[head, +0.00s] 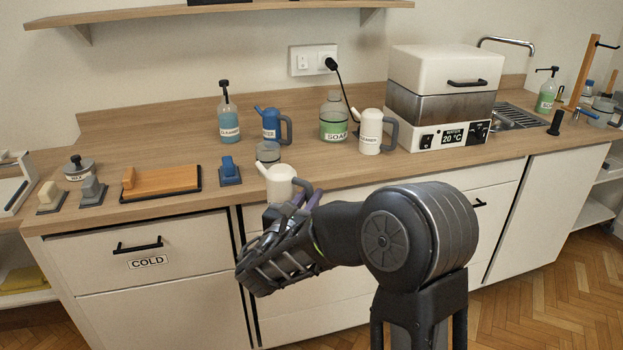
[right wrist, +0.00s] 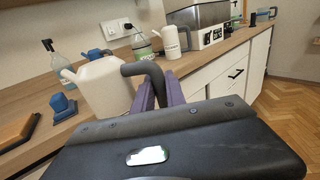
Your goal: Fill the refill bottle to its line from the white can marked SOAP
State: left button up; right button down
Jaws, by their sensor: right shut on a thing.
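My right gripper (head: 302,196) is shut on the dark handle of a white can (head: 279,184). The can is held near the counter's front edge, its spout toward the left. It also shows in the right wrist view (right wrist: 103,88); no label shows on its visible side, so I cannot read SOAP. A small clear container with a grey top (head: 268,152) stands just behind the can, partly hidden by it. It may be the refill bottle; its line cannot be made out. A green bottle labelled SOAP (head: 333,120) stands farther back. My left gripper is not in view.
A wooden board (head: 160,180) and a blue block (head: 229,168) lie left. A white-lidded bath (head: 440,100) stands right.

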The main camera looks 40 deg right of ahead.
jog(key=s+a+f+m+g+h, duration=0.1)
jog(key=s+a+f, duration=0.1)
jog(key=a+f, duration=0.45)
jog(key=s+a+f+m+g, duration=0.1)
jog(key=s+a+f, duration=0.15)
jog(key=f, duration=0.75)
jog(key=s+a+f+n+t+y, duration=0.1)
jog(key=s+a+f+n+t, duration=0.1)
jog(key=a, duration=1.2)
jog(key=shift+s+n+t+y, duration=0.4)
jog(key=shift+s+t, duration=0.1)
jog(key=shift+s, duration=0.45)
